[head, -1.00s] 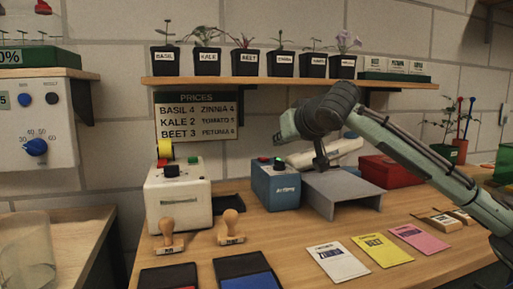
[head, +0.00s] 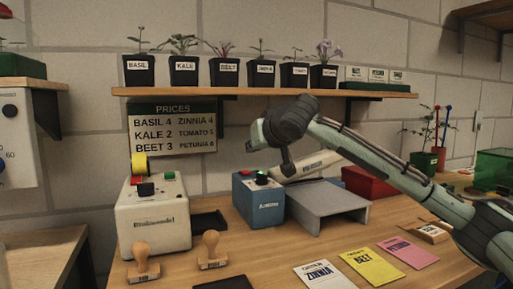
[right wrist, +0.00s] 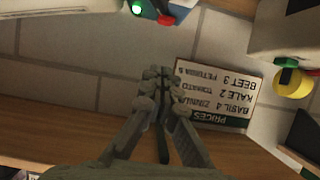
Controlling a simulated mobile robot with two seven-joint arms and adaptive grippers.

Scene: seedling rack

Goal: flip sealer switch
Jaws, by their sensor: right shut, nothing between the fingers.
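A blue box (head: 258,203) with a red part (head: 246,172) and a green light (head: 262,174) on top stands mid-table; its label is too small to read surely. In the right wrist view the green light (right wrist: 137,9) glows beside the red part (right wrist: 167,20). A white box (head: 153,222) with black, red and green parts and a yellow roll on top stands to its left. I cannot tell surely which is the sealer. My right gripper (head: 290,172) is shut and empty, pointing down near the blue box's upper right. Its fingertips (right wrist: 160,76) show together. My left gripper is out of view.
A grey stand (head: 325,205) and a pale bar (head: 312,165) lie right of the blue box. A shelf of potted seedlings (head: 270,91) hangs above a price sign (head: 172,128).

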